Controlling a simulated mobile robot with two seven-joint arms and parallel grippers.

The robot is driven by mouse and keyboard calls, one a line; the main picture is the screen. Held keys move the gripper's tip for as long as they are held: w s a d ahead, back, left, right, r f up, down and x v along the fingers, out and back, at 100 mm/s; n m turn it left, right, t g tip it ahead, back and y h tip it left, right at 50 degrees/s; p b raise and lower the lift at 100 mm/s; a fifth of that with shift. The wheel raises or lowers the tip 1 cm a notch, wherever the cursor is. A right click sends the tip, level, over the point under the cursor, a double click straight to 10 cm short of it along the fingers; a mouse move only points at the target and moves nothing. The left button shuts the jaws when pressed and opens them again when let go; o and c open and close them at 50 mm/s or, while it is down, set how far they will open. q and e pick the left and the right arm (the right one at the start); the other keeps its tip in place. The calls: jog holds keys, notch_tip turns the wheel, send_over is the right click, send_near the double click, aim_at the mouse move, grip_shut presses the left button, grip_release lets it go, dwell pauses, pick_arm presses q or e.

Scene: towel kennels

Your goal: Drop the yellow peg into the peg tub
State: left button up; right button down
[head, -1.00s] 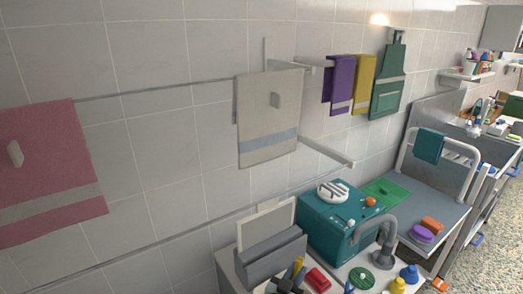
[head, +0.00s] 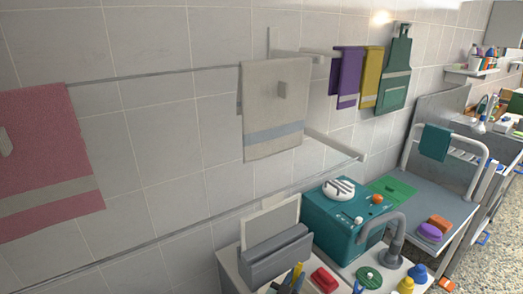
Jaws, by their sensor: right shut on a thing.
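My right gripper (head: 290,281) shows small and dark at the bottom edge, in front of the grey holder. It is shut on a slim yellow thing, which I take for the yellow peg (head: 297,273). The peg stands roughly upright, and its lower part is hidden or cut off. I cannot pick out the peg tub for certain. My left gripper is not in view.
A red block (head: 324,279), a green round thing (head: 368,279) and a grey tap (head: 385,235) are close to the right. Behind stand a grey holder (head: 275,257) and a teal box (head: 335,222). Towels hang on wall rails above, including a cream one (head: 273,135).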

jog(key=c, duration=0.9)
grip_release()
jog(key=shift+c, duration=0.2)
jog(key=shift+a, duration=0.1)
jog(key=b+v, duration=0.1)
jog(key=v, duration=1.2)
jog(key=shift+s, duration=0.1)
